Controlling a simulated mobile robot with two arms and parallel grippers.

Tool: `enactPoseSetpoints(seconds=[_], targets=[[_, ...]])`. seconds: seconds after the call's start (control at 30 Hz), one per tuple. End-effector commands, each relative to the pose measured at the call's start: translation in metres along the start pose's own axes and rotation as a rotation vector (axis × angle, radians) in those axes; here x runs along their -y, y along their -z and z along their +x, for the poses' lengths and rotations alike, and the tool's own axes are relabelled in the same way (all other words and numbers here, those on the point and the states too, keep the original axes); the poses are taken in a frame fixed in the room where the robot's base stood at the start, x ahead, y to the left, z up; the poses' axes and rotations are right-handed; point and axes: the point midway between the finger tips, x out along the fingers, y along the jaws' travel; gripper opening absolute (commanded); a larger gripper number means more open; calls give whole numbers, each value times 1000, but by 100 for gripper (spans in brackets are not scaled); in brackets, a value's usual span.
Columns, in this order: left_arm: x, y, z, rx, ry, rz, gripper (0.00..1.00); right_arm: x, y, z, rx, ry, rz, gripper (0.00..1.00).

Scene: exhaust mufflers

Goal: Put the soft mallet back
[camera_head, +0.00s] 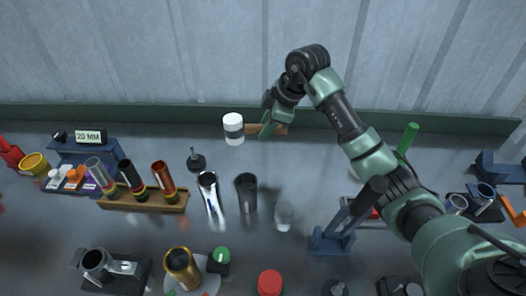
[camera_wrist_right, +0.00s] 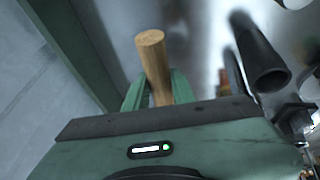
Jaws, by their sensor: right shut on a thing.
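The soft mallet has a white head with a grey band (camera_head: 233,122) and a wooden handle (camera_head: 255,129). In the head view it is near the back of the bench, its head to the left and the handle running right into my right gripper (camera_head: 268,121). The right gripper is shut on the handle, which also shows between the fingers in the right wrist view (camera_wrist_right: 153,62). The mallet appears held above the bench, but its height is hard to tell. The mallet head is not visible in the wrist view. My left gripper is not in view.
Below the mallet stand a shiny metal tube (camera_head: 211,196), a dark tube (camera_head: 246,192) and a small dark stand with a post (camera_head: 195,160). A wooden rack (camera_head: 145,203) holds several tubes to the left. A blue fixture (camera_head: 332,240) stands right. The wall is close behind.

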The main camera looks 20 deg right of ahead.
Motion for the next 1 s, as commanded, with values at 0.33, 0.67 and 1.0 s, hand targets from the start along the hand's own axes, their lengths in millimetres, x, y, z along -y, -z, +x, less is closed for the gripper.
enactPoseSetpoints(seconds=[0.33, 0.67, 1.0], targets=[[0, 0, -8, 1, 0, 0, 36, 11, -19, 51, -3, -1, 0, 0], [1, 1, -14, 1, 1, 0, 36, 19, -34, 88, -3, 0, -1, 0], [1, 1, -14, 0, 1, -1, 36, 21, -37, 92, 1, 3, -2, 47]])
